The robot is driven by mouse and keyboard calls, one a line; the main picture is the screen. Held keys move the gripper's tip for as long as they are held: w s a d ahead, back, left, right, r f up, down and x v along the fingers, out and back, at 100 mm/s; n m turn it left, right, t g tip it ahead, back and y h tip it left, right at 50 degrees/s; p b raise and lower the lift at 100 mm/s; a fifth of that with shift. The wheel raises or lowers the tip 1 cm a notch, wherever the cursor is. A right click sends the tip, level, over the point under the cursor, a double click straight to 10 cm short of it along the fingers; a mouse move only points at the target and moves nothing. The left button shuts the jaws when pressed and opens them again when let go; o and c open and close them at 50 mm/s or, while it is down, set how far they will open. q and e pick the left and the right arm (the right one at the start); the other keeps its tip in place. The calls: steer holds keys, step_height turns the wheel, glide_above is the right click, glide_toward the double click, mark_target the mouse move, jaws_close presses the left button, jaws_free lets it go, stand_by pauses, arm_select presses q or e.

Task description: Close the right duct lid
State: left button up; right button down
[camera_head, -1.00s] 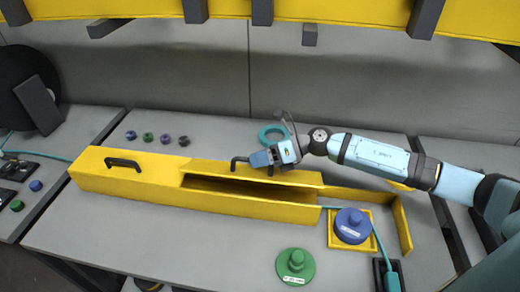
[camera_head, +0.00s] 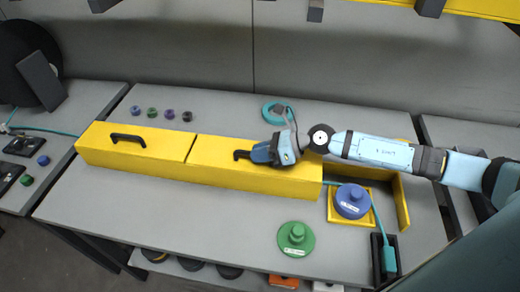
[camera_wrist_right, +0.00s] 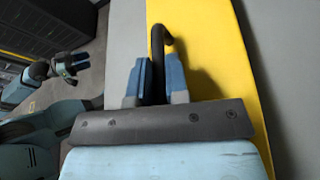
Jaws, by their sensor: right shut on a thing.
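The yellow duct (camera_head: 130,167) lies along the table in the head view. Its right lid (camera_head: 225,157) lies flat over the right part of the duct, level with the left lid (camera_head: 165,143), with a thin seam between them. My right gripper (camera_head: 252,153) is shut on the black handle (camera_head: 240,154) of the right lid. In the right wrist view the handle (camera_wrist_right: 157,45) stands between the two blue fingers (camera_wrist_right: 157,80) above the yellow lid (camera_wrist_right: 215,70).
A blue spool (camera_head: 352,200) sits in a yellow square tray (camera_head: 334,217) right of the duct. A green spool (camera_head: 296,239) stands in front. A teal ring (camera_head: 268,113) and several small coloured caps (camera_head: 168,114) lie behind the duct.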

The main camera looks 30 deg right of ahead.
steer(key=shift+s+a+f, duration=0.1)
steer(key=shift+s+f, duration=0.1)
steer(key=c, duration=1.2)
jaws_free()
steer(key=shift+c, duration=0.2)
arm_select(q)
steer(key=shift+d, duration=0.15)
arm_select(e)
steer(key=shift+o, duration=0.6)
steer(key=shift+r, duration=0.1)
steer(key=shift+d, duration=0.35)
steer(key=b+v, duration=0.2)
steer(key=v, duration=1)
steer(key=shift+s+d+r, duration=0.25)
steer(key=shift+d, duration=0.05)
arm_select(q)
steer(key=shift+w+f, duration=0.2)
steer(key=shift+f, duration=0.4)
arm_select(e)
steer(key=shift+d+r, duration=0.1)
arm_select(q)
steer(key=shift+d+f, duration=0.15)
